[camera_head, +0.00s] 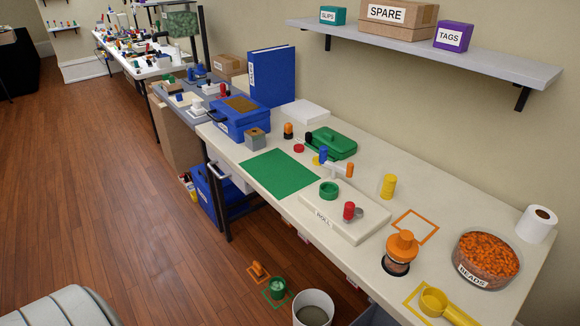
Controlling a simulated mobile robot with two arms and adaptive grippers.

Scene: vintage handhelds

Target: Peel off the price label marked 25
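I cannot make out a price label marked 25 anywhere in the head view. The labels I can read are SPARE on a cardboard box (398,13), SLIPS on a teal box (333,15), TAGS on a purple box (453,36), BEADS on a bowl of orange beads (486,258) and ROLL on a white board (346,216). Items on the far tables are too small to read. Neither of my grippers shows in this view.
A long cream workbench (262,207) runs along the wall, with a green mat (279,174), a blue case (240,118), a green case (331,143) and an orange-topped jar (402,247). A white bin (313,308) stands on the floor. The wooden floor at left is clear.

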